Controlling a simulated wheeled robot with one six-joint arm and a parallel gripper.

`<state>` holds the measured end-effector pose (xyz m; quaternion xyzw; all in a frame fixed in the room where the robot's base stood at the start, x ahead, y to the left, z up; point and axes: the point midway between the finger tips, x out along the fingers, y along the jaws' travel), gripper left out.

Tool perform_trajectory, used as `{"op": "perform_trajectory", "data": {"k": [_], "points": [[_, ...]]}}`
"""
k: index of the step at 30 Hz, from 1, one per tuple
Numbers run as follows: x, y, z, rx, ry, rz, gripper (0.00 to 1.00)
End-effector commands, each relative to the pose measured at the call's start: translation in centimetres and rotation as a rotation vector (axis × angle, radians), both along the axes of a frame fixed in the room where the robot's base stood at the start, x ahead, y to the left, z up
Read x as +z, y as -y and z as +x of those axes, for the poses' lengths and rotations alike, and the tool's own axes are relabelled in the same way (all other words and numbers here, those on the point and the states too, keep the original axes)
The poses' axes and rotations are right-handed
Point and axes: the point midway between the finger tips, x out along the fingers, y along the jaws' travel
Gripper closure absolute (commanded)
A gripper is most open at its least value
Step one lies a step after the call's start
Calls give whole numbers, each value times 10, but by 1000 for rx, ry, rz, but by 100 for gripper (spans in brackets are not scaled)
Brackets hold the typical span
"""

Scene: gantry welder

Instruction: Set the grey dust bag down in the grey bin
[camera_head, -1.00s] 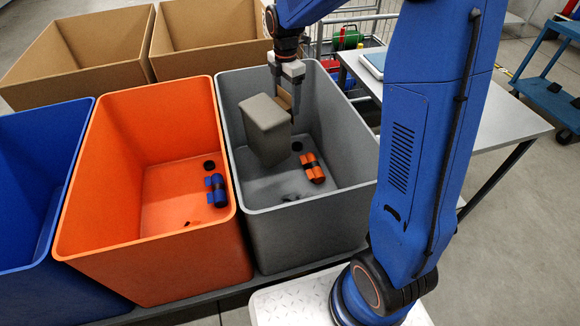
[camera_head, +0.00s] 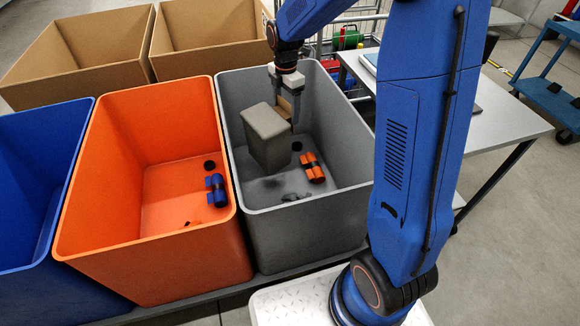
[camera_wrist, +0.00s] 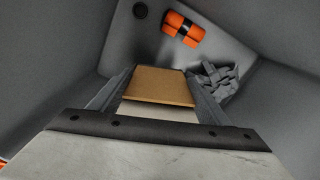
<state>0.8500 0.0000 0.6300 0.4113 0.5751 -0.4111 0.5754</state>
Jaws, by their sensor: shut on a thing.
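The grey dust bag (camera_head: 267,137) is a boxy grey block with a brown card plate at its right side. It hangs upright inside the grey bin (camera_head: 304,223), below the rim and close to the bin floor. I cannot tell whether its bottom touches the floor. My gripper (camera_head: 285,100) reaches down into the bin and is shut on the bag's card plate.
An orange roll bundle with a black band (camera_head: 312,167) lies on the bin floor, right of the bag. A crumpled grey heap (camera_wrist: 216,82) lies near it. An orange bin (camera_head: 155,262) holding a blue bundle (camera_head: 217,191) adjoins on the left. A table (camera_head: 510,122) stands at right.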

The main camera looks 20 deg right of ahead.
Motion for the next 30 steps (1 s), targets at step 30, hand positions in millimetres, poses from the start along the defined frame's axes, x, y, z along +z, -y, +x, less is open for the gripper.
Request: {"op": "perform_trajectory", "data": {"k": [30], "points": [[-38,0,0,0,-1,0,70]]}}
